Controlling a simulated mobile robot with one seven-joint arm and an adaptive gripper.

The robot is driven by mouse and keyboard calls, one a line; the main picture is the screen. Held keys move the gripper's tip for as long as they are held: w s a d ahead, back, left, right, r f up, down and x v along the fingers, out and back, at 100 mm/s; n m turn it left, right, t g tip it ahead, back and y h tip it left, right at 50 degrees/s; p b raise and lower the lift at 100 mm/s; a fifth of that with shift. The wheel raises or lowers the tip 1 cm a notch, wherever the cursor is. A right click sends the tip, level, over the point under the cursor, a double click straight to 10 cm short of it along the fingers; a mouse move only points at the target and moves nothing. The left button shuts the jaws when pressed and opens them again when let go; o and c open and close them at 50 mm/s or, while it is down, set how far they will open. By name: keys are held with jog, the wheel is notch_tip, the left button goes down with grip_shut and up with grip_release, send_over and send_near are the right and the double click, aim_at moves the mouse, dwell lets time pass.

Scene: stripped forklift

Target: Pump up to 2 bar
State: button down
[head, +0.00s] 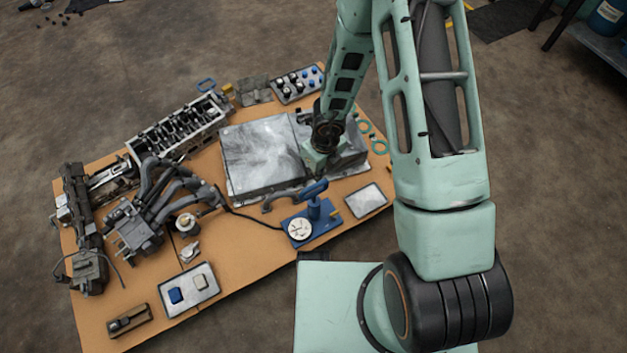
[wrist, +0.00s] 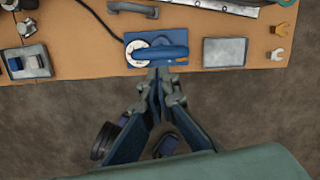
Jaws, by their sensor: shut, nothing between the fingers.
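The hand pump (head: 318,209) stands near the front edge of the orange-brown table, with a blue base, an upright blue body and a blue handle on top. Its round white gauge (head: 300,229) sits on the left of the base; the reading is too small to make out. In the wrist view the pump's handle (wrist: 165,52) lies across the base, beside the gauge (wrist: 137,50). My gripper (wrist: 158,73) is shut and empty, its fingertips appearing just at the near edge of the pump base. I cannot tell the height gap. The fingers cannot be made out in the head view.
A dark hose (head: 250,217) runs left from the pump. A grey tray (head: 366,200) lies right of it, a curved grey handle-like part (head: 285,197) behind it. A large metal plate (head: 260,155) and engine parts fill the table's back and left.

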aim_at(315, 187)
jog(key=shift+f, duration=0.1)
jog(key=shift+f, duration=0.1)
dwell(0.4)
jog(key=f+b, duration=0.6)
jog(key=f, duration=0.1)
jog(key=shift+w+a, duration=0.25)
jog(key=shift+r, duration=0.1)
